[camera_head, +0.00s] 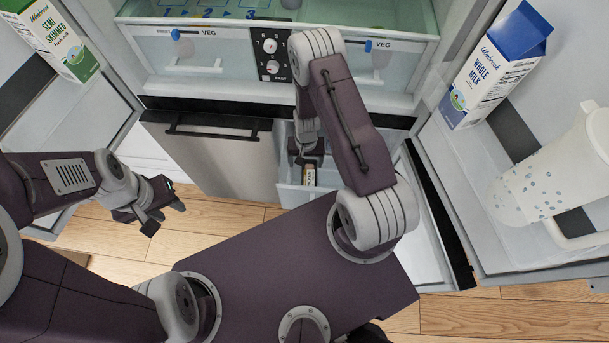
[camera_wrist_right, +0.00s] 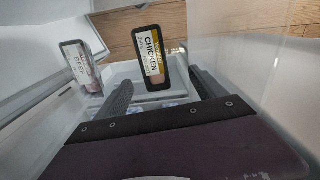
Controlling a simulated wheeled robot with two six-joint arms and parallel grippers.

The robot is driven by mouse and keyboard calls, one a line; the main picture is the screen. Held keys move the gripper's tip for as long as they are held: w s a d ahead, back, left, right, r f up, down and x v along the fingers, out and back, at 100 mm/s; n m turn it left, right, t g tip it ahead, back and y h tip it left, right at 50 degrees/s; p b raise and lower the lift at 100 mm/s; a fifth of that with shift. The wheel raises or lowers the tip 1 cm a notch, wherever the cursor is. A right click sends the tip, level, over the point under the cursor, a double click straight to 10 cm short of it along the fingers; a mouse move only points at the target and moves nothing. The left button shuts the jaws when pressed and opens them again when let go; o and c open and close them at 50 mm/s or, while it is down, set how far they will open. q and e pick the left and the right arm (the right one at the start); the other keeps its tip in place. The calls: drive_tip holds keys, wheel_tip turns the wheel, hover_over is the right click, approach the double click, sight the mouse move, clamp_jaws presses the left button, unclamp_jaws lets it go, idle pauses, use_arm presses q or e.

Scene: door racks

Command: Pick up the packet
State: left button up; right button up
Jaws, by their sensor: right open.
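A packet labelled CHICKEN (camera_wrist_right: 153,57), black-edged with a white and yellow label, stands upright in the right wrist view. It also shows small in the head view (camera_head: 309,176), inside the pulled-out drawer. My right gripper (camera_wrist_right: 162,85) is open, its two fingers on either side of the packet's lower part as seen; I cannot tell whether they touch it. In the head view the right gripper (camera_head: 309,158) reaches down over the drawer and partly hides it. My left gripper (camera_head: 164,215) is open and empty, away at the left over the floor.
A second packet (camera_wrist_right: 82,66) stands left of the CHICKEN one. The open drawer (camera_head: 293,193) sits beside a closed steel front (camera_head: 225,160). Open doors on both sides hold a semi-skimmed carton (camera_head: 55,40), a whole milk carton (camera_head: 497,65) and a jug (camera_head: 550,170).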

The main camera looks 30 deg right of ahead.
sight(309, 176)
drive_tip(key=f, duration=0.3)
drive_tip(key=shift+s+d, duration=0.2)
drive_tip(key=shift+d, duration=0.2)
drive_tip(key=shift+f, duration=0.2)
wheel_tip(309, 176, down, 4)
drive_tip(key=b, duration=0.4)
drive_tip(key=shift+a+r, duration=0.1)
drive_tip(key=shift+r, duration=0.15)
drive_tip(key=shift+f, duration=0.2)
drive_tip(key=shift+r, duration=0.15)
drive_tip(key=f+b, duration=0.1)
drive_tip(key=b, duration=0.1)
drive_tip(key=f+b, duration=0.4)
drive_tip(key=shift+s+d+f, duration=0.15)
drive_tip(key=shift+d+f, duration=0.05)
drive_tip(key=shift+d, duration=0.15)
drive_tip(key=shift+r, duration=0.15)
drive_tip(key=shift+c, duration=0.6)
drive_tip(key=c, duration=1.6)
